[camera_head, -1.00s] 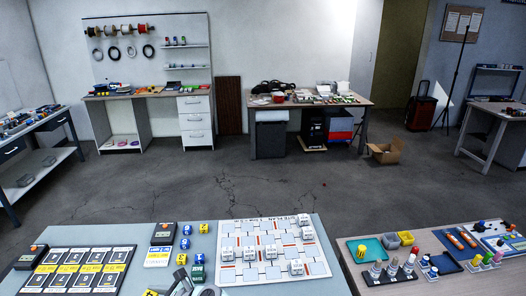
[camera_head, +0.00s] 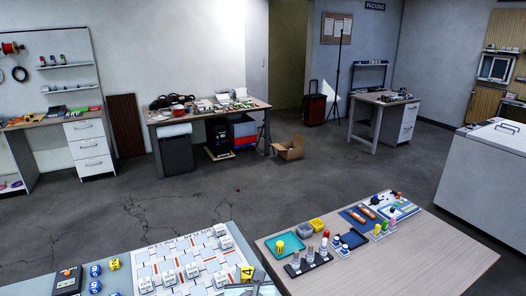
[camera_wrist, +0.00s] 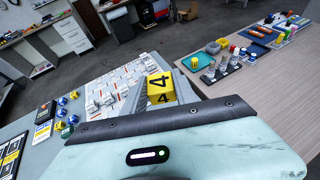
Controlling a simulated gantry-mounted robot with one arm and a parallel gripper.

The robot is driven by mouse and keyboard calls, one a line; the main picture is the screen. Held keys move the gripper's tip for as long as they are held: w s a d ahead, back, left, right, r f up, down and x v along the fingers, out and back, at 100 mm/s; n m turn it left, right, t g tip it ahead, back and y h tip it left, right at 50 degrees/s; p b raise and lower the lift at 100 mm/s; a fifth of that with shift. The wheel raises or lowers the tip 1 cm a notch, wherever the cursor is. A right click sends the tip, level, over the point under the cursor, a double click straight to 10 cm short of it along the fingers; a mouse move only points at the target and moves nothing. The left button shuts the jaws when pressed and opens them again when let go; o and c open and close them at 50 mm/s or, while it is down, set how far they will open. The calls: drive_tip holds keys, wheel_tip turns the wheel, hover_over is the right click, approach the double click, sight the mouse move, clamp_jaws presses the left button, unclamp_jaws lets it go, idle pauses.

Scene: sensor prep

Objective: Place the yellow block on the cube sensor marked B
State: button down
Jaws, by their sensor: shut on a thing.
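The yellow block (camera_head: 246,272), marked with a black 4, is between the fingers of my gripper (camera_head: 252,284) at the bottom of the head view. In the wrist view the yellow block (camera_wrist: 161,88) shows two faces, each with a 4. It appears at the near right edge of the white board (camera_head: 150,252), but its exact height is unclear. Several white cubes (camera_head: 168,278) stand on the board; their marks are too small to read. Small blue cubes (camera_head: 95,270) and a yellow cube (camera_head: 115,264) lie left of the board. I cannot tell which cube is marked B.
A wooden table (camera_head: 420,262) to the right carries a teal tray (camera_head: 271,250), yellow and grey bins (camera_head: 316,225), and a dark rack with pegs (camera_head: 308,264). A dark device with an orange button (camera_head: 67,280) stands left of the small cubes. Open floor lies beyond both tables.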

drive_tip(key=s+d+r+p, duration=0.2)
drive_tip(key=s+r+p, duration=0.1)
drive_tip(key=s+p, duration=0.6)
drive_tip(key=s+d+r+m+h+p, duration=0.1)
drive_tip(key=s+r+p, duration=0.3)
drive_tip(key=s+p, duration=0.5)
drive_tip(key=d+p, duration=0.1)
drive_tip(key=p, duration=0.6)
drive_tip(key=shift+s+h, duration=0.25)
drive_tip(key=shift+h, duration=0.05)
drive_tip(key=shift+d, duration=0.1)
